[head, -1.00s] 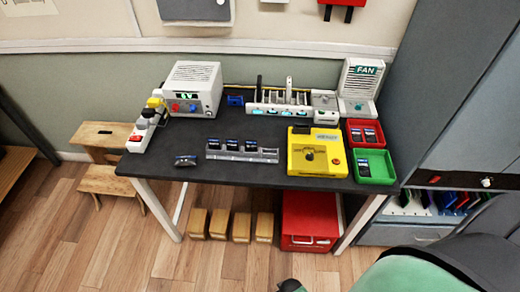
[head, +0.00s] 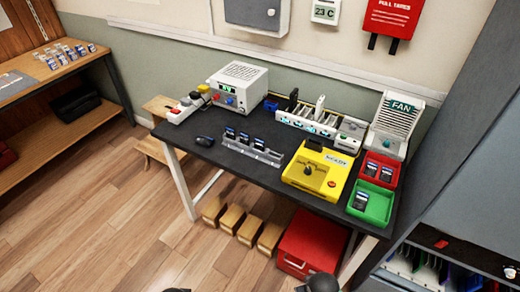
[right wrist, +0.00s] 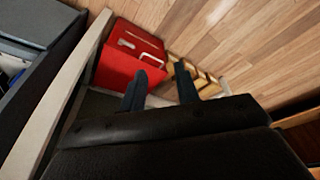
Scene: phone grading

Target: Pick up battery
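Several small dark batteries with blue and white tops stand in the scene; three sit in the grey slotted rack (head: 266,157) on the dark table, one of them this battery (head: 245,138). Two more blue-topped dark pieces lie in the red tray (head: 391,162) and one in the green tray (head: 373,214). My right gripper (right wrist: 158,68) is open and empty in the right wrist view, its fingers apart, below table height near the red box. My left gripper is not identifiable; only dark bits show at the head view's bottom edge.
A yellow device (head: 318,185) reading READY stands right of the rack. A white box (head: 238,85), a charger row (head: 307,120) and a fan unit (head: 395,112) line the back. Under the table are a red box (head: 310,243) and wooden blocks (head: 233,217). The table's front left is fairly clear.

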